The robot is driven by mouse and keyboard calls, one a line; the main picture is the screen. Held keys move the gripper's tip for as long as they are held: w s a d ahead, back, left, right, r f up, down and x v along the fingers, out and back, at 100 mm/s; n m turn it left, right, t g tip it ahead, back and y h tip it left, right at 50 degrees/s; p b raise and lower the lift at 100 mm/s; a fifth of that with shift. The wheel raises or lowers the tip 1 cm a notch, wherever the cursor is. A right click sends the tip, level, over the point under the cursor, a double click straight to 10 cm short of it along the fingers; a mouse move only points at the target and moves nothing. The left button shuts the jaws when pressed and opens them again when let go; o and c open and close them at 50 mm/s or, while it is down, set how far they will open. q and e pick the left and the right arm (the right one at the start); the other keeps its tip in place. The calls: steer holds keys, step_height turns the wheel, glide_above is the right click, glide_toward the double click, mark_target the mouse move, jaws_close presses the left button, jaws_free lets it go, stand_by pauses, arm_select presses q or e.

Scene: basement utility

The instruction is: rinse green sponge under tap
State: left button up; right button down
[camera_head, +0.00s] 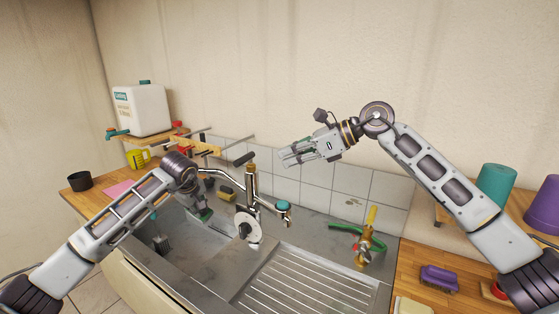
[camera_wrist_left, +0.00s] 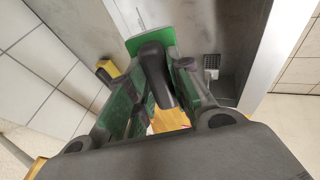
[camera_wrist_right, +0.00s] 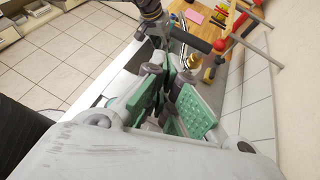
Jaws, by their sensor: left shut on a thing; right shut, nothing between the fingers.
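My left gripper (camera_head: 205,214) is low over the sink basin, left of the tap, and shut on the green sponge. The sponge (camera_wrist_left: 138,44) shows as a flat green slab at the fingertips in the left wrist view; a dark rounded piece lies between the fingers and partly hides it. The tap (camera_head: 251,182) is a chrome and brass mixer with a black lever behind the basin. I cannot tell whether water runs. My right gripper (camera_head: 286,158) is shut and empty, raised in the air right of the tap; its green pads (camera_wrist_right: 172,92) meet in the right wrist view.
A metal drainboard (camera_head: 300,279) lies right of the basin. A brass valve (camera_head: 366,246) with a green hose stands behind it. A yellow and black block (camera_head: 226,191) sits behind the basin, and a grey slotted piece (camera_head: 161,243) lies inside. A white canister (camera_head: 142,110) stands back left.

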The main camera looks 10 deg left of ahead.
steer(key=shift+s+d+r, duration=0.2)
steer(key=shift+d+r, duration=0.15)
steer(key=shift+d, duration=0.2)
